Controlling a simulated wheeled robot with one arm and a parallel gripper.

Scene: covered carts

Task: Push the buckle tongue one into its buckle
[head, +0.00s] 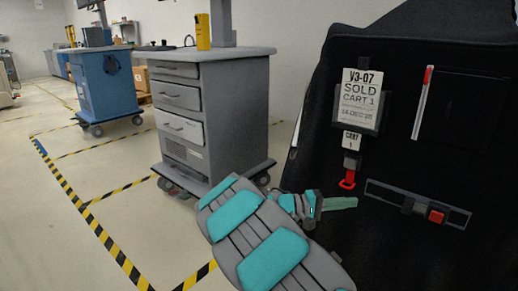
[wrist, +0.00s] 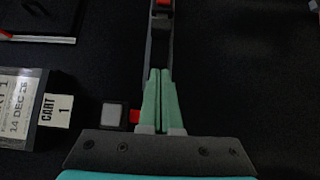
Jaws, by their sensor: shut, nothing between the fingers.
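A red buckle tongue (head: 347,180) hangs below a grey block on the front of the black-covered cart. In the wrist view its red part (wrist: 134,116) is just left of my fingers, partly hidden by them. The buckle, with a red button (head: 437,215), sits on a grey horizontal strap (head: 385,194) lower right. In the wrist view the red button (wrist: 163,3) is cut off at the top edge, with the strap (wrist: 160,45) running down to my fingers. My gripper (head: 354,202) is shut and empty, its green fingertips (wrist: 160,74) pointing at the strap's left end, below the tongue.
A label holder (head: 360,103) and a small CART 1 tag (head: 352,140) are above the tongue. A red-and-white strip (head: 422,100) is to the right. A grey drawer cart (head: 210,120) and a blue cart (head: 108,85) stand at left. The floor between has striped tape.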

